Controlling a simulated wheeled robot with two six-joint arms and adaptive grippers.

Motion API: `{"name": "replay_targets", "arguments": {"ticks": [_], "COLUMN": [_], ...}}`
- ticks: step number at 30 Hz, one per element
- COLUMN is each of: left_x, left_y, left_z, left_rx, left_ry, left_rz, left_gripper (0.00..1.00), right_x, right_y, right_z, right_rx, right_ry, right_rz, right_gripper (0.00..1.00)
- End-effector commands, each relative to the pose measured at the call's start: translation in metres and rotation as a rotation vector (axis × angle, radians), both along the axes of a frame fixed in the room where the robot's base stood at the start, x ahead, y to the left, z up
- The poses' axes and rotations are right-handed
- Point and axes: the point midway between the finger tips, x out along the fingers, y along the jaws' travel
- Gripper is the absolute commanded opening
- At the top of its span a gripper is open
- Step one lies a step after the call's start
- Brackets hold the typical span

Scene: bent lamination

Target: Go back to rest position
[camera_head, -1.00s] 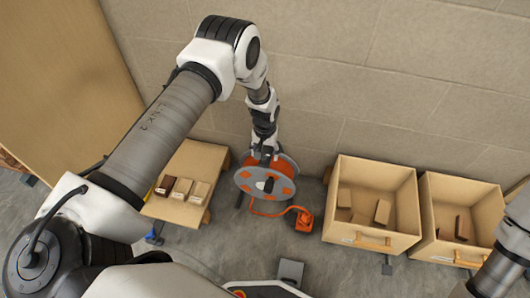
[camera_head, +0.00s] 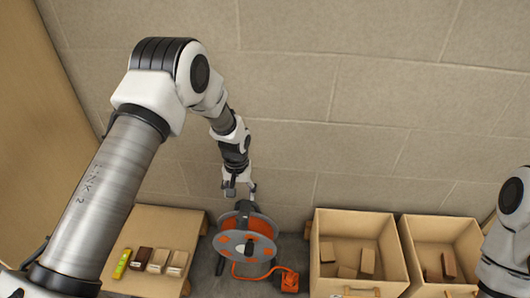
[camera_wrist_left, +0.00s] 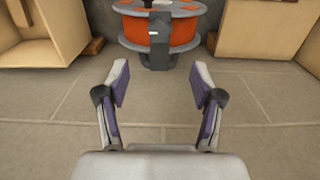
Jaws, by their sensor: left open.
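My left gripper (camera_head: 239,188) hangs in front of the wall, just above the cable reel in the head view. In the left wrist view its two fingers (camera_wrist_left: 160,85) are spread wide with nothing between them. The orange and grey reel (camera_wrist_left: 165,32) stands beyond the fingertips there, apart from them. My right arm (camera_head: 510,235) shows at the right edge of the head view, and its gripper is out of the picture.
A board (camera_head: 150,220) at left carries several small blocks, one of them yellow-green (camera_head: 122,264). The orange-grey reel (camera_head: 245,238) has an orange box (camera_head: 289,282) on its cable. Two wooden bins (camera_head: 338,220) (camera_head: 425,226) with blocks inside stand at right. The wall (camera_head: 330,90) is close behind.

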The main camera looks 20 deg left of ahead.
Motion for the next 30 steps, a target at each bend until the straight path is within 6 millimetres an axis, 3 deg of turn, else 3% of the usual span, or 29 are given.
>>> {"name": "replay_targets", "arguments": {"ticks": [5,8,11,15,18,21,24,26,29,30], "left_x": [-0.006,-0.034,-0.097,-0.205,-0.273,-0.325,-0.349,-0.351,-0.323,-0.324], "left_y": [0.0,-0.004,-0.011,-0.024,-0.031,-0.036,-0.037,-0.036,-0.034,-0.034], "left_z": [-0.009,-0.037,-0.071,-0.113,-0.124,-0.121,-0.109,-0.102,-0.1,-0.072], "left_rx": [0.0,0.002,-0.005,-0.025,-0.036,-0.042,-0.036,-0.029,-0.005,-0.006], "left_ry": [0.016,0.09,0.216,0.319,0.329,0.296,0.221,0.158,-0.008,-0.006], "left_rz": [-0.001,-0.009,-0.015,-0.04,-0.068,-0.1,-0.131,-0.151,-0.194,-0.202], "left_gripper": [0.67,0.67,0.67,0.67,0.67,0.67,0.67,0.67,0.67,0.67], "right_x": [0.0,0.0,0.0,0.0,0.0,0.0,0.0,0.0,0.0,-0.001], "right_y": [0.0,0.0,0.0,0.0,0.0,0.0,0.0,0.0,0.0,0.0], "right_z": [0.0,0.0,0.0,0.0,0.0,0.0,0.0,0.0,0.0,0.027], "right_rx": [0.0,0.0,0.0,0.0,0.0,0.0,0.0,0.0,0.0,0.0], "right_ry": [0.0,0.0,0.0,0.0,0.0,0.0,0.0,0.0,0.0,0.002], "right_rz": [0.0,0.0,0.0,0.0,0.0,0.0,0.0,0.0,0.0,0.0], "right_gripper": [0.62,0.62,0.62,0.62,0.62,0.62,0.62,0.62,0.62,0.62]}}
